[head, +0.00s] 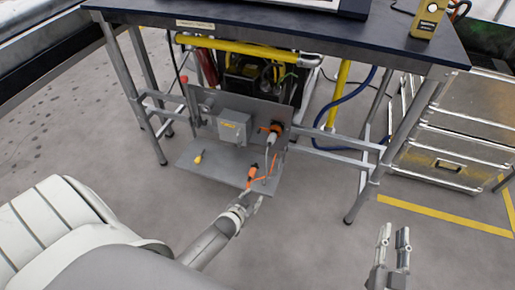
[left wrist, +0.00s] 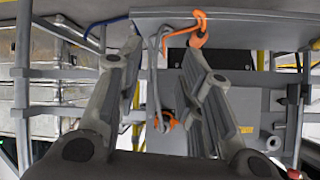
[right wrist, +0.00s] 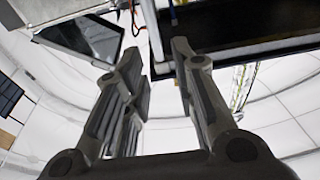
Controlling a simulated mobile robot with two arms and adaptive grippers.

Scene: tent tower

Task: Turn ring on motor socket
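The motor socket (head: 273,132), with an orange ring, sits on the upright grey panel under the table. Below it, an orange connector (head: 253,171) and a grey cable lie over the flat grey plate (head: 215,172). My left gripper (head: 249,199) is just in front of the plate's front edge, below the socket and apart from it. In the left wrist view its fingers (left wrist: 160,50) are open, with grey cable (left wrist: 157,45) showing between them. An orange hooked piece (left wrist: 199,30) shows near the right fingertip; contact is unclear. My right gripper (head: 393,236) is open and empty at lower right.
A grey box (head: 235,125) is on the panel and a small yellow piece (head: 199,157) is on the plate. The dark tabletop (head: 270,35) overhangs the panel, with legs at both sides. Metal drawers (head: 455,125) stand right. The floor in front is clear.

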